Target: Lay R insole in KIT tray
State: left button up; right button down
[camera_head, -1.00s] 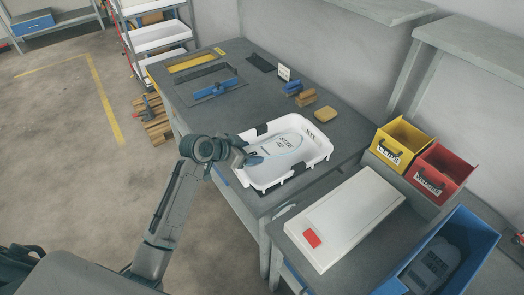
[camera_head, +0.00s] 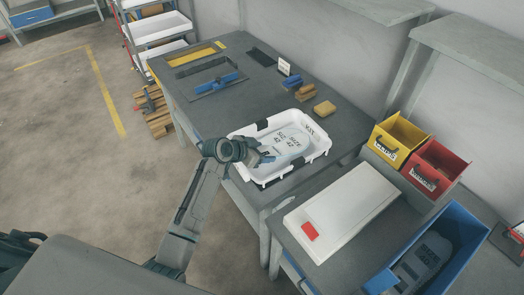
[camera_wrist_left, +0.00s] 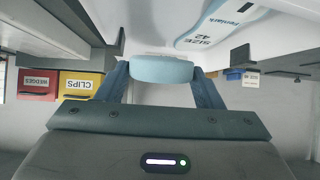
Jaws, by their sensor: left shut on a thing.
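The white KIT tray (camera_head: 258,179) stands on the grey bench in the head view, with dark patches on its rim. My left gripper (camera_head: 266,158) is over the tray's near left part, shut on a pale blue insole. In the left wrist view, the held insole (camera_wrist_left: 160,70) shows end-on between the fingers of my left gripper (camera_wrist_left: 160,82). Another pale insole (camera_wrist_left: 222,22) marked SIZE 42 lies beside it in the tray. Two size labels show close together in the head view. I cannot tell whether the held insole touches the tray floor. My right gripper is not in view.
A yellow bin (camera_head: 399,139) and a red bin (camera_head: 436,166) stand to the right. A white box lid (camera_head: 345,210) with a red patch lies nearer. A blue crate (camera_head: 458,222) holds a grey insole. Blue and tan blocks (camera_head: 305,91) sit behind the tray.

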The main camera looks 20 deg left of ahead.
pick_arm(q)
jog(key=shift+f, duration=0.5)
jog(key=o, duration=1)
jog(key=shift+c, duration=0.2)
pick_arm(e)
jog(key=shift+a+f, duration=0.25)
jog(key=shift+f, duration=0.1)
pick_arm(q)
jog(key=shift+r, duration=0.7)
jog(key=b+v, duration=0.2)
jog(key=v, duration=1)
jog(key=shift+b, duration=0.35)
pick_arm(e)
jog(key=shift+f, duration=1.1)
